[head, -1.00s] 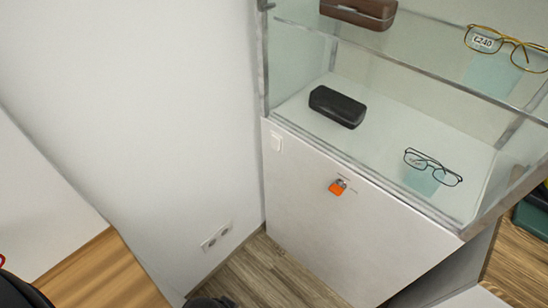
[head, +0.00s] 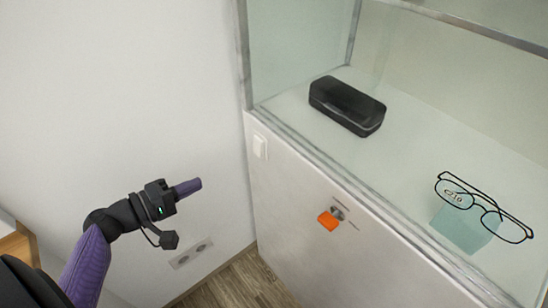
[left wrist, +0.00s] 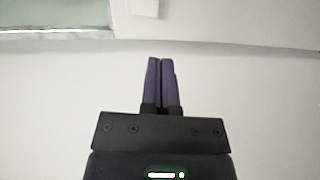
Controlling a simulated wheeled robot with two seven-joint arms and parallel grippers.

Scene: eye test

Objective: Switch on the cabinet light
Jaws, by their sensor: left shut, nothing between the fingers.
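The cabinet (head: 310,225) is a white base with a glass display on top. A small white rocker switch (head: 259,147) sits on its front panel near the upper left corner. My left gripper (head: 196,186) is in front of the white wall, to the left of the switch and a little lower in the picture, apart from it. Its purple fingers are shut with nothing between them, and they also show in the left wrist view (left wrist: 161,62). A pale block at the top of the left wrist view (left wrist: 145,8) looks like the switch. My right gripper is not in view.
An orange-tagged key (head: 329,220) sticks out of the cabinet's lock. A wall socket (head: 191,255) is low on the wall. Bare wall surrounds the gripper.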

